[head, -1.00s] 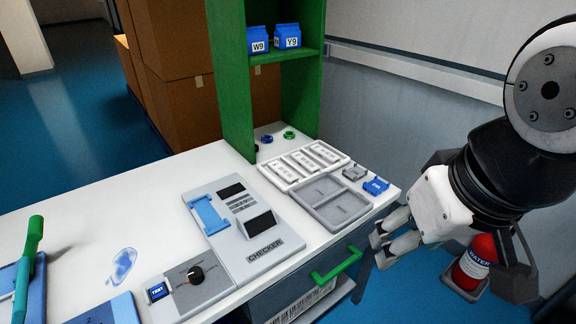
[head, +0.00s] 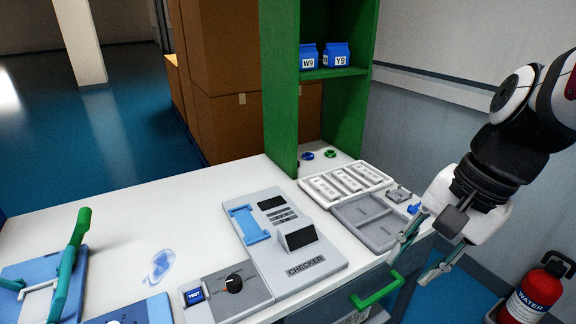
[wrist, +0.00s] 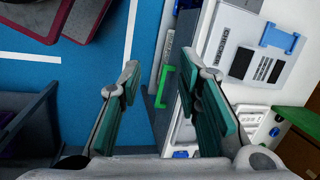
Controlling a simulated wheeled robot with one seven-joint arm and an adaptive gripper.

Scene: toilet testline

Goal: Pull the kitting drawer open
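The kitting drawer is the dark front under the white bench, with a green bar handle (head: 377,291) at the lower right of the head view. The drawer looks closed against the bench. In the wrist view the green handle (wrist: 164,86) stands between my two fingers, farther off than the fingertips. My gripper (head: 419,258) is open and empty, to the right of the handle and apart from it. In the wrist view the teal finger pads of my gripper (wrist: 160,88) are spread wide.
The checker (head: 291,236), a grey tray (head: 370,222) and a white tray (head: 346,184) lie on the bench. A green shelf (head: 281,100) stands at the back. A red water extinguisher (head: 537,292) stands on the floor at right. The blue floor before the drawer shows free room.

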